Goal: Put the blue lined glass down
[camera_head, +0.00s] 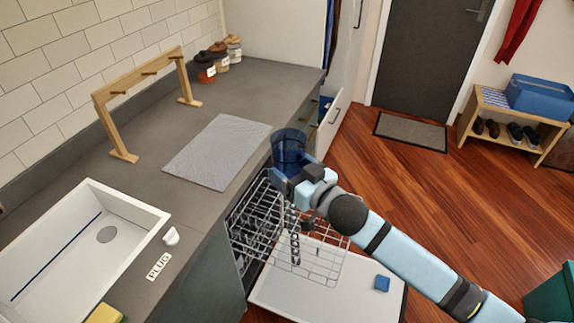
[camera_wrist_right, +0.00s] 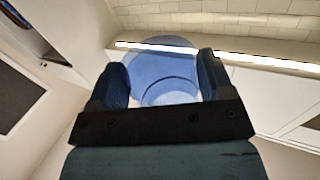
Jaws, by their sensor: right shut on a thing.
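The blue lined glass (camera_head: 289,147) is a see-through blue tumbler. It is upright in the head view, above the dishwasher's upper side and close to the counter edge. My right gripper (camera_head: 284,176) is shut on it; in the right wrist view the two fingers (camera_wrist_right: 163,82) sit on either side of the glass (camera_wrist_right: 165,62). A light grey mat (camera_head: 218,152) lies flat on the dark counter (camera_head: 150,199), just left of the glass. My left gripper does not show.
A wooden peg rack (camera_head: 138,84) and several jars (camera_head: 222,58) stand behind the mat. A white sink (camera_head: 112,207) lies left. The mat is bare.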

